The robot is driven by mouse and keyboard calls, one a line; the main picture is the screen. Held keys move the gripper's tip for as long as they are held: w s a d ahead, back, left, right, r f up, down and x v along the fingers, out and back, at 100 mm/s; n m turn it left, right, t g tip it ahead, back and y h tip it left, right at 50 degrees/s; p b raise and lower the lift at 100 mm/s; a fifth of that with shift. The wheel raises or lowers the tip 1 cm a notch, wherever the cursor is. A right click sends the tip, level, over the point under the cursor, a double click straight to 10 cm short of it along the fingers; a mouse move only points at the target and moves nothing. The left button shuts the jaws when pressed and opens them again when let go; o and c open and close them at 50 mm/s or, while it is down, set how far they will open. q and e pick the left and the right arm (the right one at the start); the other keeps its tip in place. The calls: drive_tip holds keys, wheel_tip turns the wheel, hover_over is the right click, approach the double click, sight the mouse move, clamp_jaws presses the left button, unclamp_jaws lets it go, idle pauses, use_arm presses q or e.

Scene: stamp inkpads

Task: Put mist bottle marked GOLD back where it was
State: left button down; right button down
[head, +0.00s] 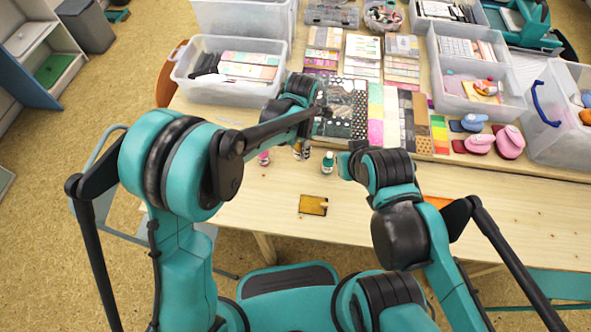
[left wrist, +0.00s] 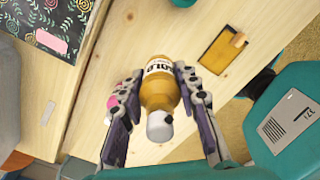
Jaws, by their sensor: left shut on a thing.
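The mist bottle marked GOLD (left wrist: 158,88) is amber with a white and black label and a pale grey cap. In the left wrist view it lies between the fingers of my left gripper (left wrist: 161,108), which is shut on it, with the cap toward the camera. In the head view the bottle (head: 302,151) shows small below my left wrist, and the fingers are hard to make out. A green bottle (head: 328,162) stands to its right and a pink bottle (head: 263,158) to its left. The fingers of my right gripper do not show.
Patterned papers, clear bins (head: 228,90) and pink punches (head: 509,142) fill the back. The front strip is mostly bare.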

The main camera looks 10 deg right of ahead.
use_arm(q)
drive_tip(key=w+f+b, duration=0.1)
drive_tip(key=f, duration=0.1)
drive_tip(key=f+b, duration=0.1)
drive_tip(key=f, duration=0.1)
drive_tip(key=w+a+f, duration=0.1)
drive_tip(key=f, duration=0.1)
drive_tip(key=shift+w+f+b, duration=0.25)
drive_tip(key=shift+w+b, duration=0.1)
drive_tip(key=shift+b, duration=0.05)
drive_tip(key=shift+f+b, duration=0.7)
drive_tip(key=shift+f, duration=1.15)
drive_tip(key=shift+f, duration=0.1)
drive_tip(key=c, duration=1.1)
unclamp_jaws()
